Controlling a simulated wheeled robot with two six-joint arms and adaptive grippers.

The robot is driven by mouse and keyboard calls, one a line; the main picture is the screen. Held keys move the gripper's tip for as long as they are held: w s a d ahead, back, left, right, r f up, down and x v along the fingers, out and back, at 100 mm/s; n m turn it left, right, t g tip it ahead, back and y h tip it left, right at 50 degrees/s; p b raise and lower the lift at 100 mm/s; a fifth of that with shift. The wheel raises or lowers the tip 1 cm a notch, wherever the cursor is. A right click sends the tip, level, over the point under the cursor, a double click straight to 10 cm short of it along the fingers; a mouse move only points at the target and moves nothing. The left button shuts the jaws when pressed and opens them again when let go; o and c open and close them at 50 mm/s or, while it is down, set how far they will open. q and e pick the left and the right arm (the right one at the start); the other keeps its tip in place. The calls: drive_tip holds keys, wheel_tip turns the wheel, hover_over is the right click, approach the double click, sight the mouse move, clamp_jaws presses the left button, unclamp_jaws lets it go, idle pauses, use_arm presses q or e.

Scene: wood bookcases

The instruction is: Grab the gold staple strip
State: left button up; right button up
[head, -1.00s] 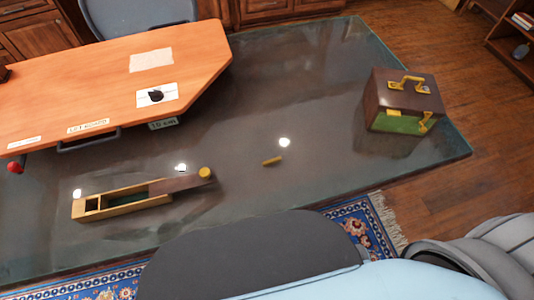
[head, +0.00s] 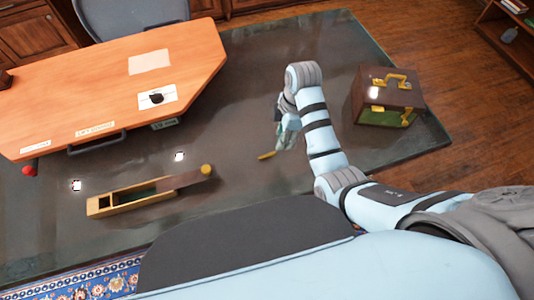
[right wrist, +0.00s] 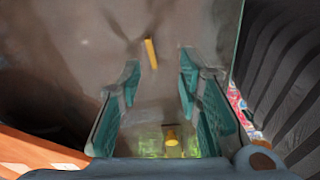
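The gold staple strip (head: 266,156) is a small thin bar lying on the dark glossy surface. It also shows in the right wrist view (right wrist: 151,53), just beyond the fingertips and roughly between their lines. My right gripper (head: 286,138) is over the surface, a little up and to the right of the strip in the head view. In the right wrist view the right gripper (right wrist: 160,72) has its two teal fingers spread, with nothing between the tips. My left gripper is not in view.
A long wooden box (head: 130,202) with a dark lid and yellow knob lies left of the strip. A brown and green case (head: 362,107) with gold handle stands to the right, beyond my arm. An orange desk top (head: 110,75) is at upper left. The dark surface (head: 225,130) between is clear.

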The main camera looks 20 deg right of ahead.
sight(267, 155)
drive_tip(key=a+f+b, duration=0.1)
drive_tip(key=f, duration=0.3)
drive_tip(key=w+a+f+n+b, duration=0.1)
drive_tip(key=f, duration=0.2)
drive_tip(key=a+f+n+b, duration=0.1)
drive_tip(key=a+f, duration=0.1)
drive_tip(key=f, duration=0.2)
drive_tip(key=shift+w+f+b, duration=0.35)
drive_tip(key=shift+w+b, duration=0.05)
drive_tip(key=shift+r, duration=0.1)
drive_tip(key=shift+c, duration=0.6)
clamp_jaws()
